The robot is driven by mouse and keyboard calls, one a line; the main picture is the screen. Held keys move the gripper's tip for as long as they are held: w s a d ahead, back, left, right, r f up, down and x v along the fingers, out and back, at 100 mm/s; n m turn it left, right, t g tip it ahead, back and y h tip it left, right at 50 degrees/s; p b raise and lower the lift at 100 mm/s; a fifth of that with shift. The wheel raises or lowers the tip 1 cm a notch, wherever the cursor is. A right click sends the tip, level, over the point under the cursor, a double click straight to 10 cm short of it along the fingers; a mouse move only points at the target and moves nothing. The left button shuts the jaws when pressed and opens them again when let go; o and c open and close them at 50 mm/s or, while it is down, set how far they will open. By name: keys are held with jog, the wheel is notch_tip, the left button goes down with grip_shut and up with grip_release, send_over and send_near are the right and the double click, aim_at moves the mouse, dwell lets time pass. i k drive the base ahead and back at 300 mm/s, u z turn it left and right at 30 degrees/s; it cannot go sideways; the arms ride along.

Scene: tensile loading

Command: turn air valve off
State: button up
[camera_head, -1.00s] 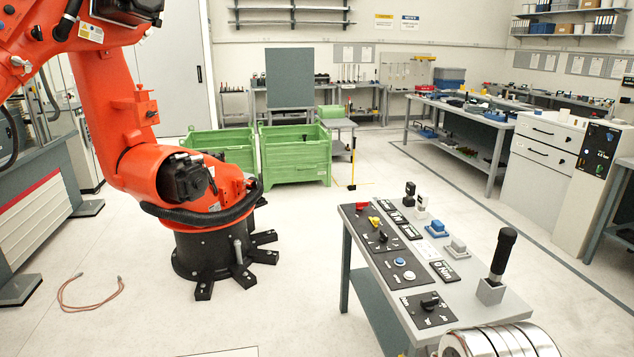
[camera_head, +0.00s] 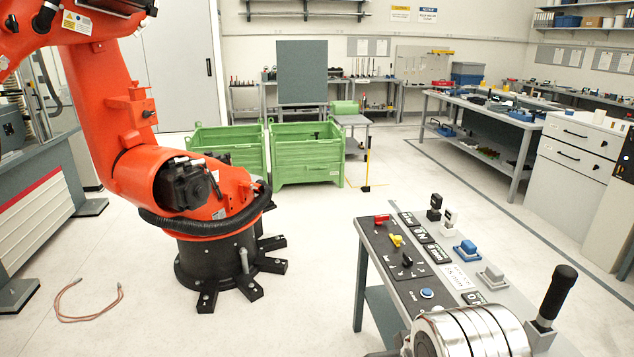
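A control table (camera_head: 530,310) stands at the lower right, with dark panels along its left side. On the panels I see a red control (camera_head: 381,219), a yellow control (camera_head: 397,240), a black rotary knob (camera_head: 407,261) and a blue button (camera_head: 427,293). The labels are too small to read, so I cannot tell which one is the air valve. The near end of the panels is hidden behind a shiny ringed metal cylinder, which looks like part of my arm. My gripper's fingers are not visible.
A black upright handle (camera_head: 557,292) rises at the table's near right. A large orange robot arm (camera_head: 200,190) stands left. Green bins (camera_head: 306,160) and a workbench (camera_head: 480,117) are behind. A cable loop (camera_head: 88,300) lies on the floor, which is mostly clear.

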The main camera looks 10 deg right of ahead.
aim_at(378, 220)
jog(key=u, duration=0.25)
jog(key=i, duration=3.5)
jog(key=u, duration=0.05)
